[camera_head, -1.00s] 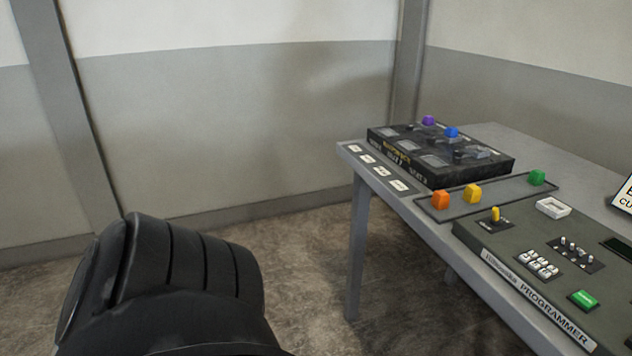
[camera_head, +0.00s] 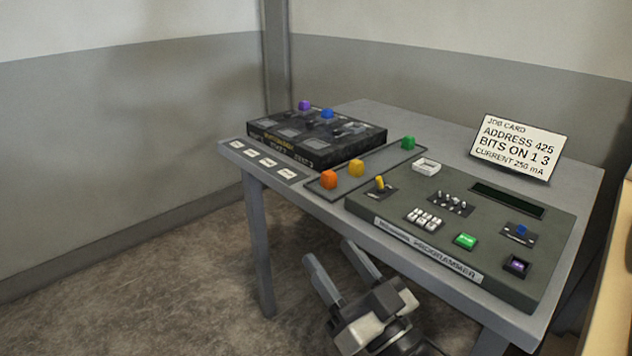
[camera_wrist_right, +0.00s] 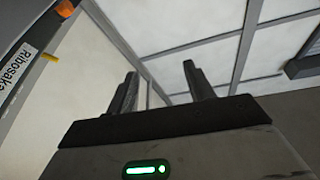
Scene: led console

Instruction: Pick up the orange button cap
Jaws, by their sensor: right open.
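The orange button cap (camera_head: 328,179) sits at the near left end of a flat grey tray (camera_head: 318,194) on the table, beside a yellow cap (camera_head: 356,168). A green cap (camera_head: 408,143) is at the tray's far end. My right gripper (camera_head: 329,262) is open and empty, in front of the table and lower than its top, with its fingers pointing up. It is apart from the orange cap. In the right wrist view its two fingers (camera_wrist_right: 158,85) stand apart with nothing between them, and the orange cap (camera_wrist_right: 65,8) shows at the top left. My left gripper is not in view.
The table (camera_head: 585,180) carries a black box (camera_head: 317,160) with purple and blue caps, a green-grey programmer console (camera_head: 400,206) and a job card (camera_head: 515,147). The table's front edge lies between my right gripper and the caps. The floor at left is clear.

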